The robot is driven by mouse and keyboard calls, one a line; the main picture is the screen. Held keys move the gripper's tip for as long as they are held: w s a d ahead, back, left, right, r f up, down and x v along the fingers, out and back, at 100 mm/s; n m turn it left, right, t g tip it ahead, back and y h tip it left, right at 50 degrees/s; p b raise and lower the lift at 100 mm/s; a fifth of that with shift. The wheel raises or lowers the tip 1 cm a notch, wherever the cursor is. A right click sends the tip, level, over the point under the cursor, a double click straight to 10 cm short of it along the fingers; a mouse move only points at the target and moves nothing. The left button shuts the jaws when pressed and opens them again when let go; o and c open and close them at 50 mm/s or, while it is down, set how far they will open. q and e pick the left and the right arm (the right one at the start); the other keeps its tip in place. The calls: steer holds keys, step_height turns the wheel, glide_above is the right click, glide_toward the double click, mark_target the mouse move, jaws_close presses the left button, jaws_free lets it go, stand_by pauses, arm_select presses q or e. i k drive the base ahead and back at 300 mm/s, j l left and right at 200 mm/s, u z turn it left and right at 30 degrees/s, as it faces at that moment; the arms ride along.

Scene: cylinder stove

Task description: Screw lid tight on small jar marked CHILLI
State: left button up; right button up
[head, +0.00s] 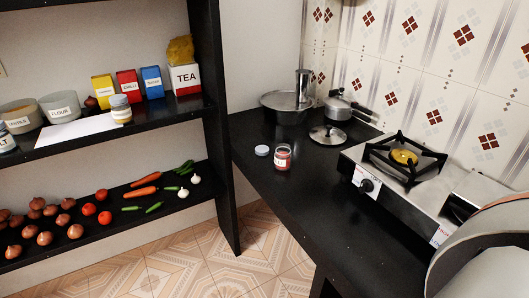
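A small clear jar (283,158) with red contents stands upright on the black counter. It is open at the top, and its pale label is too small to read. A round whitish-grey lid (262,150) lies on the counter just left of the jar, apart from it. Neither of my grippers shows in the head view.
The black counter (300,205) is clear in front of the jar. Behind are a large pot (283,108), a loose pot lid (328,135) and a pressure cooker (340,106). A gas stove (385,190) stands right. Shelves with boxes, jars and vegetables are left.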

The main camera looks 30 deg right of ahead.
mark_target(283, 154)
steer(key=i+j, duration=1.3)
steer(key=z, duration=2.35)
